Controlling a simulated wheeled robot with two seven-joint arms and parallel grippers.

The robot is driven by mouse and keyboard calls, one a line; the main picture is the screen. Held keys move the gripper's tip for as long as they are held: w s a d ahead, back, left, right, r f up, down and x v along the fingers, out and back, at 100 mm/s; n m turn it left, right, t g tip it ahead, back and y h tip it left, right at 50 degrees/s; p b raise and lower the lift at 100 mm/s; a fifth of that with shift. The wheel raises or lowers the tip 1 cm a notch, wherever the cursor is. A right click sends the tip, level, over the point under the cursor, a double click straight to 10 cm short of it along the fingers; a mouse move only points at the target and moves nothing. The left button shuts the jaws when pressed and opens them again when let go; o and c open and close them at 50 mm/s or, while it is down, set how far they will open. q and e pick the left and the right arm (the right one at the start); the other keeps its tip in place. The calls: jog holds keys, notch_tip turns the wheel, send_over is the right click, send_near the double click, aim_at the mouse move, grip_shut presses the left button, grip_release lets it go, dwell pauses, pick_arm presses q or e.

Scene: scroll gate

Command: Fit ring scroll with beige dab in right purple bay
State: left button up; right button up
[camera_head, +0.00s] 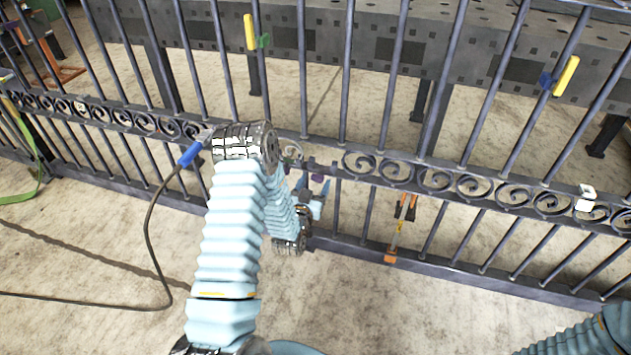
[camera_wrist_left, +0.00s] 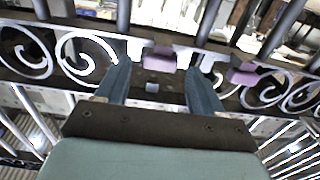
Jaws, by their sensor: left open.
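My left gripper (camera_head: 317,196) is open in front of the gate's scroll band, just below the rail. In the left wrist view its two fingers (camera_wrist_left: 157,78) are apart, with nothing gripped between them. A purple block (camera_wrist_left: 159,58) lies beyond the fingers, and a second purple block (camera_wrist_left: 243,74) is to the right. A purple patch (camera_head: 318,177) shows beside the gripper in the head view. A curled scroll (camera_wrist_left: 86,56) stands left of the fingers. I cannot pick out the ring scroll with the beige dab for certain. My right gripper is not in view.
The gate's dark bars (camera_head: 345,80) cross the view, with a row of scrolls (camera_head: 467,187) along the band. A blue-handled tool (camera_head: 191,153) trails a cable. Concrete floor (camera_head: 400,320) is clear in front.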

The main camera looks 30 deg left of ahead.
pick_arm(q)
jog(key=shift+w+a, duration=0.15)
jog(key=shift+w, duration=0.45)
grip_shut()
